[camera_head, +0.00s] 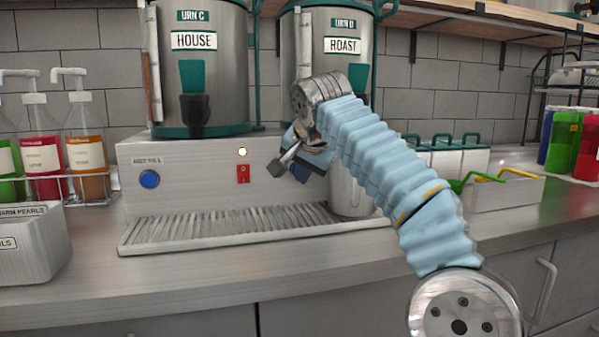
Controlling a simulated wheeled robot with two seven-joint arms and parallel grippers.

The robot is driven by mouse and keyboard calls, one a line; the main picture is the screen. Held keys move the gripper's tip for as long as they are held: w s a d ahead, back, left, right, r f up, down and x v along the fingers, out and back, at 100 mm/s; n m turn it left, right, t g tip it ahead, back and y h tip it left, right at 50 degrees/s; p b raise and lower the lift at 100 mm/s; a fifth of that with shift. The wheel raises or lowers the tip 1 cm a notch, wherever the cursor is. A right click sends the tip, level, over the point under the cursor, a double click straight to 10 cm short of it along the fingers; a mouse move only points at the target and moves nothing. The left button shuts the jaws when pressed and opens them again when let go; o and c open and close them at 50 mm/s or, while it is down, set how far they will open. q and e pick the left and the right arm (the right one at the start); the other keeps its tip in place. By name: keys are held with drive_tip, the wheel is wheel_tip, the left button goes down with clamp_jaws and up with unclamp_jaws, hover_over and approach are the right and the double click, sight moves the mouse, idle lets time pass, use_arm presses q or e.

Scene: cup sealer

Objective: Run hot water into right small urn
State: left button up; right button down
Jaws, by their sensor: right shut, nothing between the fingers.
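Two steel urns with teal trim stand on a steel base (205,165). The left urn (225,75) reads URN C, HOUSE, and the right urn (325,70) reads URN D, ROAST. A plain steel vessel (347,195) stands at the right end of the drip tray (225,229), partly behind my right arm. My right gripper (284,166) is shut and empty, before the base, right of the red switch. My left gripper is out of view.
Pump bottles (87,150) in a wire rack stand at left, above a white bin (35,250). At right are lidded containers (450,158), a steel bin (510,190) with coloured handles, and coloured cups (575,140). The front counter strip is clear.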

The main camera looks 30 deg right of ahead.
idle(0.5)
drive_tip(key=shift+w+d, duration=0.1)
drive_tip(key=shift+w, duration=0.3)
drive_tip(key=shift+w+d, duration=0.1)
drive_tip(key=shift+w, duration=0.45)
idle(2.1)
idle(1.0)
drive_tip(key=shift+s+b, duration=0.5)
drive_tip(key=shift+s, duration=0.15)
drive_tip(key=shift+s+a, duration=0.2)
drive_tip(key=shift+s, duration=0.1)
